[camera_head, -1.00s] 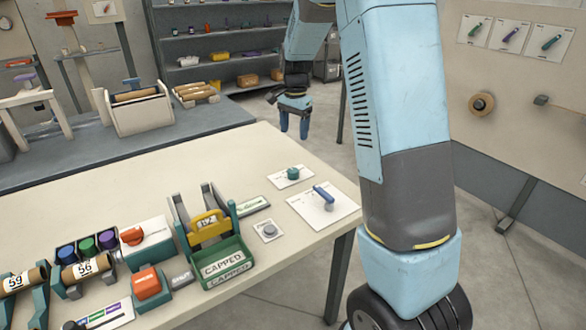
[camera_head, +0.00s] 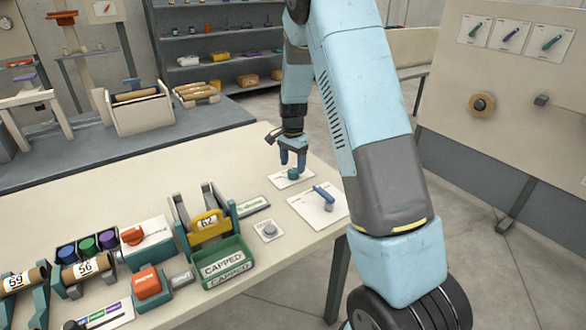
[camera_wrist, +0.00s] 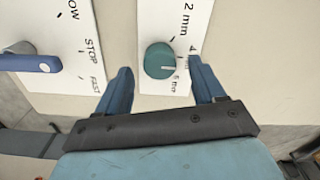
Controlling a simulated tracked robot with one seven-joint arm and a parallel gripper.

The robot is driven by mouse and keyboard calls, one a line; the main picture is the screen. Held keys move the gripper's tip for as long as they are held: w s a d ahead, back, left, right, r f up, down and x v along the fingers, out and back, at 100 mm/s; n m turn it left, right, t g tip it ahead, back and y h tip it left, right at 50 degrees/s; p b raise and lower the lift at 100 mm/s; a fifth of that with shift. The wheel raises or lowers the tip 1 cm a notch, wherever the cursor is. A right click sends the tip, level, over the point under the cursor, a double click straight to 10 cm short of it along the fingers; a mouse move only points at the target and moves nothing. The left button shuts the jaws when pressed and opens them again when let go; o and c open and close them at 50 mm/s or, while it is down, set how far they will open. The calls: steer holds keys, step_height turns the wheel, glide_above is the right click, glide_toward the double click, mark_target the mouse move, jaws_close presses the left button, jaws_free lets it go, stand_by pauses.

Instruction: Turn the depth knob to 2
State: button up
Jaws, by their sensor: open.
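The depth knob (camera_head: 292,174) is a round teal knob on a small white plate near the table's far right edge. In the wrist view the knob (camera_wrist: 159,58) sits on its plate (camera_wrist: 180,20), with "2 mm", "4" and a partly hidden "6 mm" printed beside it. A pale mark on the knob faces the area near "4" and "6 mm". My gripper (camera_head: 293,158) is open just above the knob. In the wrist view its two blue fingers (camera_wrist: 160,72) are on either side of the knob; I see gaps and no clear contact.
A blue-handled lever (camera_head: 324,194) on a plate marked "STOP" and "FAST" stands close by, left of my fingers in the wrist view. A grey button (camera_head: 269,230), a green "CAPPED" tray (camera_head: 229,263) and a yellow-marked holder (camera_head: 208,224) stand further left. The table behind them is clear.

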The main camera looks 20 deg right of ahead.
steer(key=shift+f, duration=1.25)
steer(key=c, duration=1.1)
